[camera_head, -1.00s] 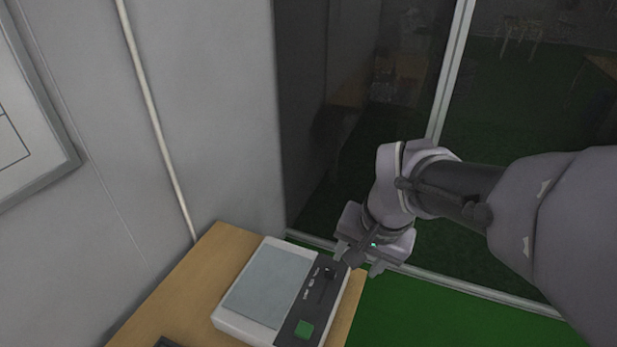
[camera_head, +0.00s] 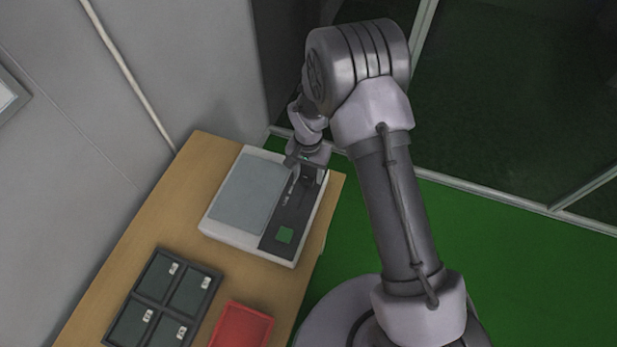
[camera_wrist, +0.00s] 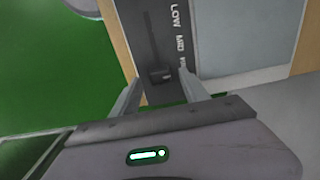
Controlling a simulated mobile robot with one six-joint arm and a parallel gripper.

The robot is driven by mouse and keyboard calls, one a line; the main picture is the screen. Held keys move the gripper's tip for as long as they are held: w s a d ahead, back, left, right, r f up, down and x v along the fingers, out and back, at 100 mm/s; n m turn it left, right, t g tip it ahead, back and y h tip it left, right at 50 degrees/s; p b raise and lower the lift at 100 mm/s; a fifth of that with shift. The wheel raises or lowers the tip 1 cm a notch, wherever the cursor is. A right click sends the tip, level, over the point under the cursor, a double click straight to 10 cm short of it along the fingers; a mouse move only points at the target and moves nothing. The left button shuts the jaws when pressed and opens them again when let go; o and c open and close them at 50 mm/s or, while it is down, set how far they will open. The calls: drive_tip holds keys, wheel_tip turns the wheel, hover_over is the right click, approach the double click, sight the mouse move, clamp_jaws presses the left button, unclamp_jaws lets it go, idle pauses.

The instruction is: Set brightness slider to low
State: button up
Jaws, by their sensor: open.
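The white control device (camera_head: 222,229) lies on the wooden table. In the wrist view, the dark panel (camera_wrist: 140,12) carries a slot and the labels LOW, MID and a third, partly hidden one. The black slider knob (camera_wrist: 160,75) sits at the slot end away from LOW, beside the third label. My gripper (camera_wrist: 160,80) is open, its fingertips on either side of the knob. I cannot tell whether they touch it. In the head view my gripper (camera_head: 306,166) is over the panel's far end.
A dark tray with several compartments (camera_head: 163,300) and a red bin (camera_head: 241,328) stand on the nearer table. A grey wall (camera_head: 60,180) borders the table's left side. Green floor (camera_head: 480,245) lies to the right, with glass panels behind.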

drive_tip(key=shift+f, duration=1.15)
drive_tip(key=shift+c, duration=0.4)
clamp_jaws()
